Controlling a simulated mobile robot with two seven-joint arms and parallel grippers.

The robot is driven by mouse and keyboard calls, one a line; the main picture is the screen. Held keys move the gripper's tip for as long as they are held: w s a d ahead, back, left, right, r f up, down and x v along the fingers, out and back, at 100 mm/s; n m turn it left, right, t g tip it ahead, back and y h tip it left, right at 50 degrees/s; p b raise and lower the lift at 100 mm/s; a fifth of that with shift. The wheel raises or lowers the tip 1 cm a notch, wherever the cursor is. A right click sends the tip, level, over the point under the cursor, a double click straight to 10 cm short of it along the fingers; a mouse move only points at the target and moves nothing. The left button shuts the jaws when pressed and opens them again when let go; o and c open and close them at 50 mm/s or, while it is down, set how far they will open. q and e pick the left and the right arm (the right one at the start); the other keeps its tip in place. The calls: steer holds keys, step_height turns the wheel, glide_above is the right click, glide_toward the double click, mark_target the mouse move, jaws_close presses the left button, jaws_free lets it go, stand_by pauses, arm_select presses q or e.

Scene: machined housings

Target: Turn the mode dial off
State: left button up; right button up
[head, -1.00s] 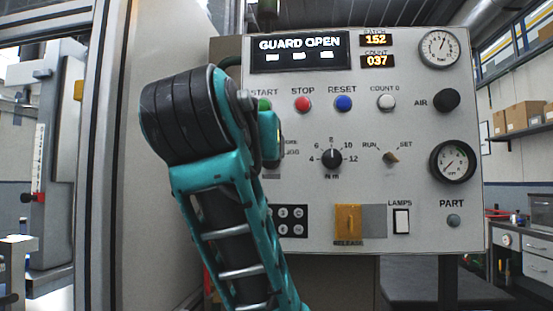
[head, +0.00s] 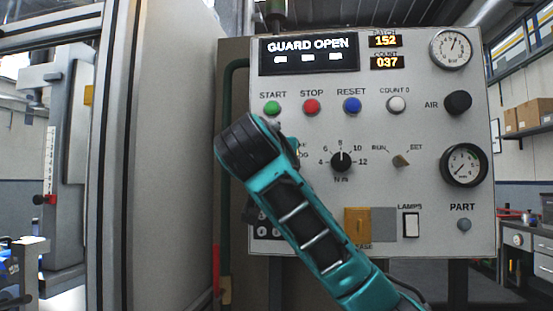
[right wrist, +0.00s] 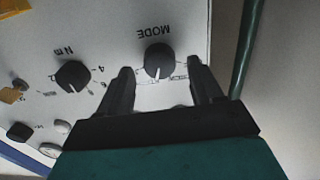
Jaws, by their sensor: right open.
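The mode dial (right wrist: 159,58) is a black round knob with a white pointer line, under the upside-down word MODE in the right wrist view. Its pointer line faces down in that picture. Small labels beside it are partly covered by the fingers. My right gripper (right wrist: 159,69) is open, one dark finger on each side of the dial; I cannot tell whether they touch it. In the head view my teal right arm hides the dial and the gripper, leaving only part of the JOG label visible. My left gripper is not in view.
The control panel (head: 385,225) also carries a torque dial (head: 341,161), a run/set switch (head: 401,160), start (head: 272,108), stop (head: 312,107) and reset (head: 352,105) buttons, and a yellow release flap (head: 357,225). A green pipe (right wrist: 249,50) runs beside the panel edge.

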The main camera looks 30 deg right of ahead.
steer(key=shift+w+d, duration=0.4)
steer(key=shift+w, duration=0.1)
steer(key=c, duration=1)
